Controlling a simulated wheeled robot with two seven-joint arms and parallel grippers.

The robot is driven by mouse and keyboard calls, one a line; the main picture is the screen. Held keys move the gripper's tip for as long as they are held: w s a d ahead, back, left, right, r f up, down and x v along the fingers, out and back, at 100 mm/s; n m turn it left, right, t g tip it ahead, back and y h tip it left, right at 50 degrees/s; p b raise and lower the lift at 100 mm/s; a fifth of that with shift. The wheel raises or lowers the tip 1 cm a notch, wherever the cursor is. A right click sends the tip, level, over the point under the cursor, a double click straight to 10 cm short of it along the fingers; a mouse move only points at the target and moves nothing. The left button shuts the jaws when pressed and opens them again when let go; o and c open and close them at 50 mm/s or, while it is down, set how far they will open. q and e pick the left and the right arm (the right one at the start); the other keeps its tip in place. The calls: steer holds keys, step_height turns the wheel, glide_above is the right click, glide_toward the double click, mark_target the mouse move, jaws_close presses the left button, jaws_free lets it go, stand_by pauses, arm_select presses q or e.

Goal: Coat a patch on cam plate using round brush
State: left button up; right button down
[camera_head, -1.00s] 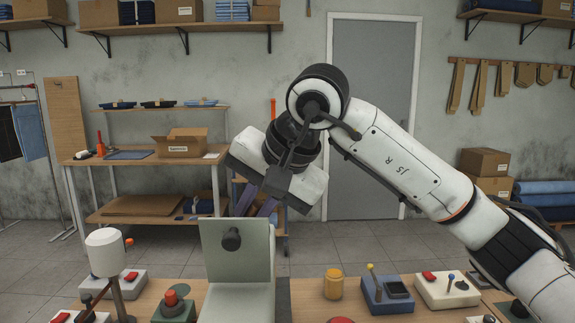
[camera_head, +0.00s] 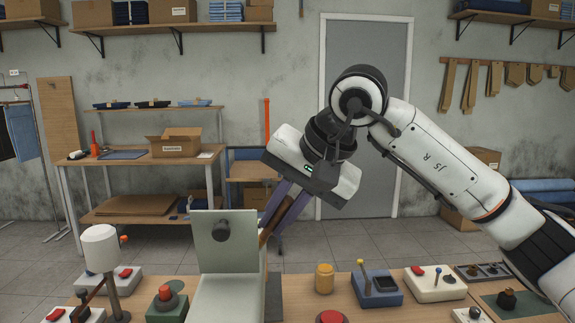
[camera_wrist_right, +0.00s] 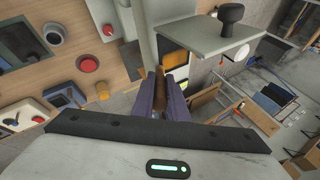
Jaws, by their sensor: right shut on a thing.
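My right gripper (camera_head: 283,212) is above the far side of the table, beside a pale grey-green upright panel with a black knob (camera_head: 222,252). Its purple fingers are shut on a brown handle (camera_head: 268,232), which seems to be the round brush. The handle also shows between the fingers in the right wrist view (camera_wrist_right: 159,88). The brush's bristle end is hidden or too small to tell. The panel stands close to the fingers in the wrist view (camera_wrist_right: 205,35). I cannot pick out the cam plate for sure. My left gripper is not in view.
On the wooden table stand a yellow jar (camera_head: 324,279), a blue holder with a yellow-topped stick (camera_head: 381,292), a white control box (camera_head: 436,285) and a green box with a red button (camera_head: 168,302). A white-topped post (camera_head: 101,248) stands left. Shelves line the back wall.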

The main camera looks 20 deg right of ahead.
mark_target(284, 201)
steer(key=shift+s+d, duration=0.1)
steer(key=shift+d, duration=0.35)
step_height(284, 201, up, 3)
steer(key=shift+s+d+f+p, duration=0.1)
steer(key=shift+p, duration=0.7)
steer(key=shift+r+p, duration=0.55)
steer(key=shift+p, duration=0.05)
step_height(284, 201, up, 2)
steer(key=shift+r+p, duration=0.15)
steer(key=shift+p, duration=0.8)
steer(key=shift+r+p, duration=0.55)
steer(key=shift+r, duration=0.4)
steer(key=shift+f, duration=0.1)
